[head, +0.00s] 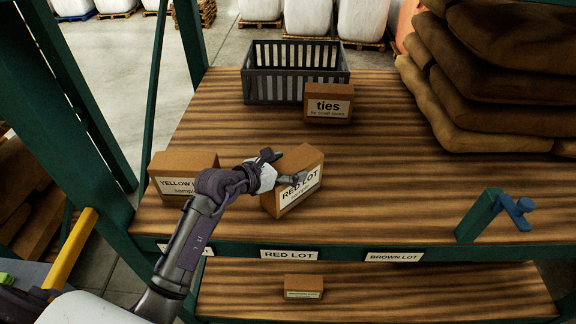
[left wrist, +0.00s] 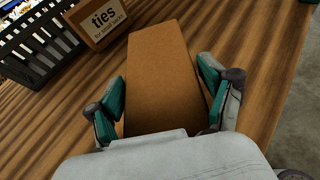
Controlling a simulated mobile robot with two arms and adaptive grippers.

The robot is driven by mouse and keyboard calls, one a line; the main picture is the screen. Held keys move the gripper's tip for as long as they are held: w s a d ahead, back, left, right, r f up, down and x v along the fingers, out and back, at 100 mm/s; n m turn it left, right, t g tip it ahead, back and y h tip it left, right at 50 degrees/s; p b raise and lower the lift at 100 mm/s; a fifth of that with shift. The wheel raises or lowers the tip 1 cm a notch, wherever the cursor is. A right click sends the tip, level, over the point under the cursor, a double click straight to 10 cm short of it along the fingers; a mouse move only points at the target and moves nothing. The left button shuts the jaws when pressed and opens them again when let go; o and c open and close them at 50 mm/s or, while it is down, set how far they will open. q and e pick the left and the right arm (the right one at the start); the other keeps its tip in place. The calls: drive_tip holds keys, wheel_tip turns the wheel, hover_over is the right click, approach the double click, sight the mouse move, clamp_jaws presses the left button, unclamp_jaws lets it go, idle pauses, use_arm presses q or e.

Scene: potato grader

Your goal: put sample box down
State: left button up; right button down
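The sample box, a brown carton labelled RED LOT (head: 300,190), is on or just above the upper shelf, turned at an angle; I cannot tell whether its base touches the wood. My left gripper (head: 283,168) comes at it from the left, with one finger across the labelled face and the other at the back. In the left wrist view the carton's plain top (left wrist: 165,85) fills the space between the fingers of the left gripper (left wrist: 163,98), which appears shut on it. My right gripper is not in view.
A YELLOW LOT box (head: 185,165) stands left of my gripper. A grey crate (head: 295,98) and a ties box (head: 328,113) stand behind. Sacks (head: 490,80) fill the back right, and a green-blue tool (head: 490,212) is front right. A RED LOT edge label (head: 289,255) is below.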

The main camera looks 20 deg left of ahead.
use_arm(q)
drive_tip(key=shift+o, duration=0.7)
drive_tip(key=shift+r, duration=0.2)
drive_tip(key=shift+s+a, duration=0.2)
drive_tip(key=shift+s, duration=0.05)
drive_tip(key=b+v, duration=0.3)
drive_tip(key=v, duration=0.8)
drive_tip(key=shift+s+r, duration=0.15)
drive_tip(key=shift+s, duration=0.05)
